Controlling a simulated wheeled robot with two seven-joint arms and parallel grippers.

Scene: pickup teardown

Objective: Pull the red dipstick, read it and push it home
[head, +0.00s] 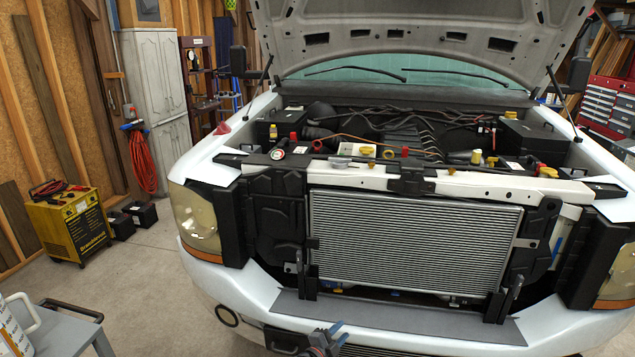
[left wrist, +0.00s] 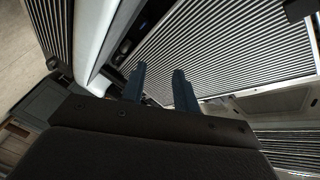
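Several small red parts show in the open engine bay in the head view: a red cap (head: 293,136) at the left, a red piece (head: 316,146) beside it, and a red part (head: 404,152) behind the front crossbar. They are too small to tell which is the dipstick. My left gripper (head: 329,332) is at the bottom middle of the head view, low in front of the bumper and well below the engine bay. In the left wrist view its two blue fingers (left wrist: 158,84) stand apart with nothing between them. My right gripper is not in view.
The white pickup's raised hood (head: 400,22) hangs over the bay. The radiator (head: 412,243) and white crossbar (head: 370,178) lie between my gripper and the engine. A grey cart (head: 62,325) stands at lower left, a yellow charger (head: 72,228) behind it. The floor between cart and truck is clear.

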